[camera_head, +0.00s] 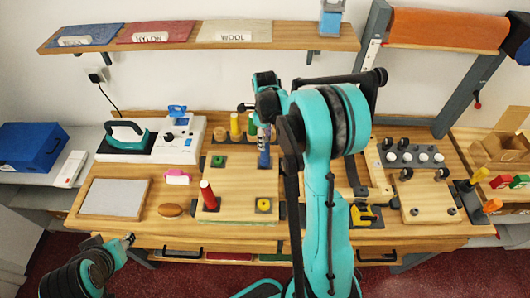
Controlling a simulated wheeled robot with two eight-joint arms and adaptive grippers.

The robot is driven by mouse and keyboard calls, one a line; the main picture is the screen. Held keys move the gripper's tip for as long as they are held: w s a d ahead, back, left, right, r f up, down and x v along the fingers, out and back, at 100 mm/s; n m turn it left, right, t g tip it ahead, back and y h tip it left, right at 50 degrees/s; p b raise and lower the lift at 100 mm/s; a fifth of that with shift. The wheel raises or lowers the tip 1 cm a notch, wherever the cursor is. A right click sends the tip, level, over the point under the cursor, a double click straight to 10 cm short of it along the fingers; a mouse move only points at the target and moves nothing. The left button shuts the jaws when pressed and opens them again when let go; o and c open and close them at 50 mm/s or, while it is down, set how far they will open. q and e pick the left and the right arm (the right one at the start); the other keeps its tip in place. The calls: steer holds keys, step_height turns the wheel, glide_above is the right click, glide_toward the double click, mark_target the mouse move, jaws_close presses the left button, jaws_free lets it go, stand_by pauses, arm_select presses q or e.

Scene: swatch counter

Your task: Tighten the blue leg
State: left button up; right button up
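The blue leg (264,157) stands upright on a square wooden board (236,204) at the middle of the counter. A red leg (208,196) stands tilted in the picture at the board's front left. My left gripper (129,240) is low at the left, away from the board and small in view.
Yellow legs (235,126) and a green peg stand behind the board. A pink item (177,177), a brown oval brush (170,210) and a grey pad (114,197) lie to the left. A shelf (200,39) hangs above.

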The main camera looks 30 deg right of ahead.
steer(key=n+b, duration=0.1)
steer(key=n, duration=0.5)
steer(key=shift+n, duration=0.4)
steer(key=n, duration=0.4)
steer(key=shift+n, duration=0.5)
steer(key=n+b, duration=0.1)
steer(key=n, duration=0.3)
steer(key=shift+n, duration=0.4)
steer(key=n, duration=0.5)
steer(key=shift+n+b, duration=0.3)
